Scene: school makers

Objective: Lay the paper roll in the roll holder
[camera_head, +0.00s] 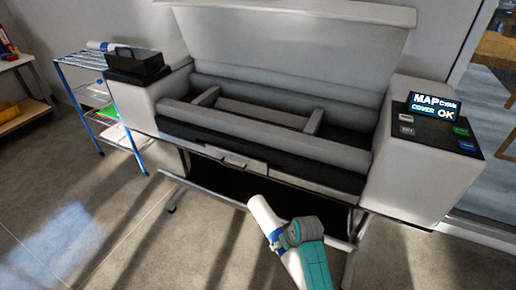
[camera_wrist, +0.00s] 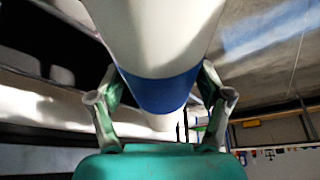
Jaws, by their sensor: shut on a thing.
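The paper roll (camera_head: 262,215) is a white tube with a blue band. My gripper (camera_head: 284,238) is shut around it at the band, in front of the printer and below its open bay. In the wrist view the roll (camera_wrist: 155,30) lies between the two fingers of my gripper (camera_wrist: 159,78), with the blue band at the fingertips. The roll holder (camera_head: 262,116) is the open trough in the top of the large printer, with two grey side supports. It is empty, and the roll is apart from it.
The printer's cover (camera_head: 290,38) stands raised behind the bay. A control panel (camera_head: 437,128) reads "COVER OK" at the right. A blue wire rack (camera_head: 85,62) stands at the left, with another white-and-blue roll (camera_head: 103,46) on top. A drawer front (camera_head: 232,160) lies below the bay.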

